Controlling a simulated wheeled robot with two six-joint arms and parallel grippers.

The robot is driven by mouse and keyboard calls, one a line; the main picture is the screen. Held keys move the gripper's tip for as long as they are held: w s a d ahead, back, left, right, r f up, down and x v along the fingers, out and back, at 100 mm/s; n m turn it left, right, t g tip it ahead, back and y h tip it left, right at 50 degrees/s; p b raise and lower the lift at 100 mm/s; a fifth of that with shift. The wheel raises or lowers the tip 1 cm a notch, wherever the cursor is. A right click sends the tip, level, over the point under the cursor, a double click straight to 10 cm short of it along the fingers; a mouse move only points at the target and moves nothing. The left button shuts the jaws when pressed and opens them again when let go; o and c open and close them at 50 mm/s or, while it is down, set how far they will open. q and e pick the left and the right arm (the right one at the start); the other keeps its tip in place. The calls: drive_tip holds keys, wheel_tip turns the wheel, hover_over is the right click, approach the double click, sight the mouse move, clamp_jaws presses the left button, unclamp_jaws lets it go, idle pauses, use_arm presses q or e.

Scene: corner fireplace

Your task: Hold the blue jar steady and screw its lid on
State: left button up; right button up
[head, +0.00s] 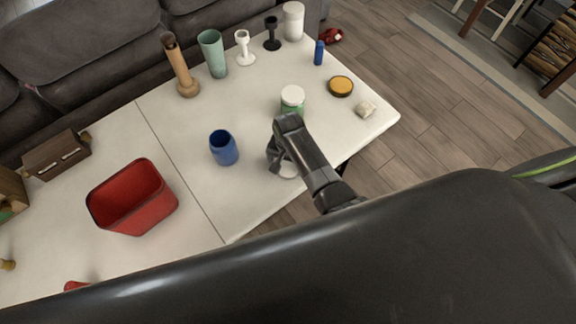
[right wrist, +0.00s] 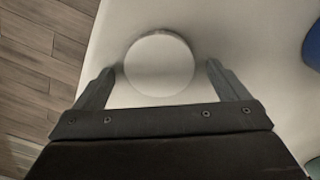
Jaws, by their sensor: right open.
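The blue jar (head: 223,148) stands upright on the white table with its mouth open and no lid on it. A part of it shows at the right edge of the right wrist view (right wrist: 313,46). A round white lid (right wrist: 160,66) lies on the table to the right of the jar; in the head view it is partly hidden behind my gripper (head: 289,171). My right gripper (right wrist: 160,70) is open, with one finger on each side of the lid and gaps between. It also shows in the head view (head: 281,161). My left gripper is not in view.
A green jar with a white lid (head: 292,97) stands just behind my right gripper. A red bin (head: 133,200) sits left of the blue jar. An amber-topped dish (head: 341,86), a small block (head: 366,109) and several vases and candlesticks stand farther back. The table's edge is close by.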

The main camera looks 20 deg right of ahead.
sight(289, 165)
drive_tip(key=c, duration=1)
drive_tip(key=shift+r, duration=0.2)
wheel_tip(289, 165, up, 10)
drive_tip(key=shift+f, duration=0.15)
